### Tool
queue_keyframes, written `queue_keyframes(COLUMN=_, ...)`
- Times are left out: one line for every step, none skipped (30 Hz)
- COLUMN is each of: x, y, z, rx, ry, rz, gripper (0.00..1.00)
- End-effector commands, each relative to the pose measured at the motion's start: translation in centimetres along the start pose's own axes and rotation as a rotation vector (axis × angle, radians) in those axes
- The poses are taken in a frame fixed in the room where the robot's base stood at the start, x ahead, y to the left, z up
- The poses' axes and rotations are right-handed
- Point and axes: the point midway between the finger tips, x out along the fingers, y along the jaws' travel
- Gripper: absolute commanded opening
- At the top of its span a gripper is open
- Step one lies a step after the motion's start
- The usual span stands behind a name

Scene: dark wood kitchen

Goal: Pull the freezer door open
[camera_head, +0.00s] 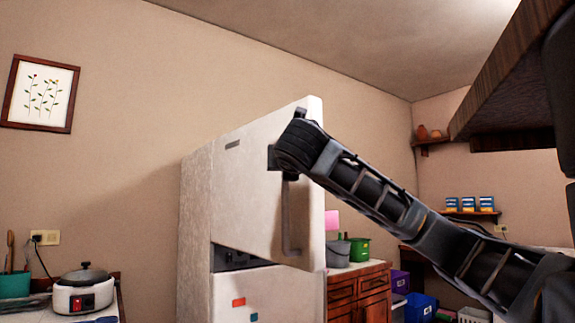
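The freezer door (248,195) is the upper white door of the fridge (197,235) in the middle of the view. It stands partly open: its right edge swings out towards me, and a dark gap shows under its lower edge. A dark vertical handle (290,228) is on its outer face near the right edge. My arm reaches in from the right, and my gripper (272,157) is at the door face by the handle's upper end. My wrist hides most of the gripper, so its fingers and any contact with the handle cannot be made out.
The lower fridge door (270,298) carries small coloured magnets. A wooden cabinet (358,292) with a green pot (359,249) stands to the right. A counter with a rice cooker (83,290) is at the left. A dark wooden overhang (505,85) is at the upper right.

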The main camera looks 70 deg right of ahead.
Motion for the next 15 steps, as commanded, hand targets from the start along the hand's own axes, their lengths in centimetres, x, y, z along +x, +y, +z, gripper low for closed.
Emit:
queue_keyframes(x=0.33, y=0.37, z=0.47, rx=0.000, ry=-0.008, rz=0.005, gripper=0.00)
queue_keyframes(x=0.34, y=0.37, z=0.48, rx=0.000, ry=-0.008, rz=0.004, gripper=0.00)
queue_keyframes(x=0.34, y=0.37, z=0.49, rx=0.000, ry=-0.008, rz=0.003, gripper=0.00)
queue_keyframes(x=0.35, y=0.36, z=0.50, rx=0.000, ry=-0.009, rz=0.002, gripper=0.00)
queue_keyframes(x=0.35, y=0.35, z=0.51, rx=0.001, ry=-0.009, rz=0.002, gripper=0.00)
queue_keyframes(x=0.35, y=0.34, z=0.52, rx=0.001, ry=-0.009, rz=0.001, gripper=0.00)
queue_keyframes(x=0.35, y=0.34, z=0.53, rx=0.001, ry=-0.009, rz=0.001, gripper=0.00)
queue_keyframes(x=0.35, y=0.33, z=0.54, rx=0.001, ry=-0.009, rz=0.001, gripper=0.00)
queue_keyframes(x=0.35, y=0.32, z=0.55, rx=0.001, ry=-0.009, rz=0.001, gripper=0.00)
queue_keyframes(x=0.35, y=0.32, z=0.55, rx=0.001, ry=-0.009, rz=0.001, gripper=0.00)
queue_keyframes(x=0.35, y=0.31, z=0.55, rx=0.001, ry=-0.009, rz=0.001, gripper=0.00)
queue_keyframes(x=0.35, y=0.31, z=0.56, rx=0.001, ry=-0.009, rz=0.001, gripper=0.00)
queue_keyframes(x=0.35, y=0.30, z=0.56, rx=0.001, ry=-0.009, rz=0.001, gripper=0.00)
queue_keyframes(x=0.35, y=0.29, z=0.55, rx=0.001, ry=-0.009, rz=0.000, gripper=0.24)
queue_keyframes(x=0.35, y=0.28, z=0.53, rx=0.001, ry=-0.008, rz=0.000, gripper=0.28)
